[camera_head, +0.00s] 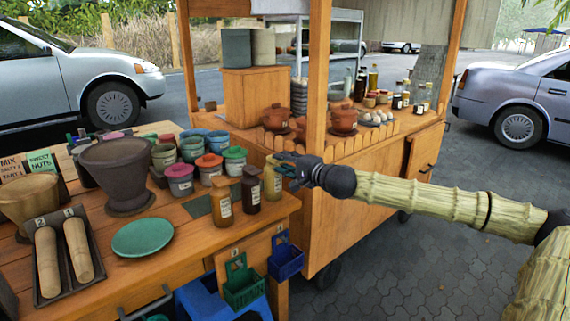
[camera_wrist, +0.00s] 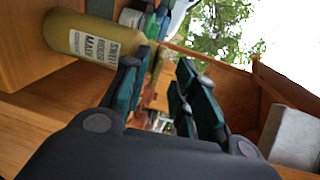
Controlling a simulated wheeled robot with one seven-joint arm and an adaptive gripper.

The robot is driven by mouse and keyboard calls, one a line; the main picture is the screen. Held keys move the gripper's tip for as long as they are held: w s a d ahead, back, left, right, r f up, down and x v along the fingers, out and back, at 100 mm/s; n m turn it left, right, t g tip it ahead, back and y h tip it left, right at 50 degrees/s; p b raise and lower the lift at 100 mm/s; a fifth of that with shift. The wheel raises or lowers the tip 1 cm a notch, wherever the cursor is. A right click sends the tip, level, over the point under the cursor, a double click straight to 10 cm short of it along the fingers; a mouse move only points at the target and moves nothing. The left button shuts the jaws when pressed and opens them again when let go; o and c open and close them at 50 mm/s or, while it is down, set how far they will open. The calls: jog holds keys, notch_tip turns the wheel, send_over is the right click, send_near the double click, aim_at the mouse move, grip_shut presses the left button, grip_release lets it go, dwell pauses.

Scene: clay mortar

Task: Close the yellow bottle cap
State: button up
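The yellow bottle (camera_head: 272,184) stands upright at the right edge of the wooden table, beside a dark brown bottle. Its top lies close to my fingers in the head view, and I cannot tell whether its cap is open. In the wrist view a yellow bottle with a white label (camera_wrist: 75,38) lies sideways in the picture at upper left, and its right end is partly hidden by a finger. My gripper (camera_head: 284,163) is just right of the bottle's top. In the wrist view its teal-padded fingers (camera_wrist: 160,88) are spread apart with nothing between them.
A dark brown bottle (camera_head: 250,190) and an orange-brown bottle (camera_head: 222,202) stand left of the yellow one. Several lidded tubs, a large mortar (camera_head: 116,170) and a green plate (camera_head: 142,237) fill the table. A wooden cart post (camera_head: 318,80) rises behind my gripper.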

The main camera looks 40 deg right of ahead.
jog(key=shift+s, duration=0.15)
jog(key=s+d+r, duration=0.1)
jog(key=s, duration=1)
jog(key=shift+s+r, duration=0.15)
jog(key=shift+s, duration=0.1)
dwell(0.4)
dwell(0.4)
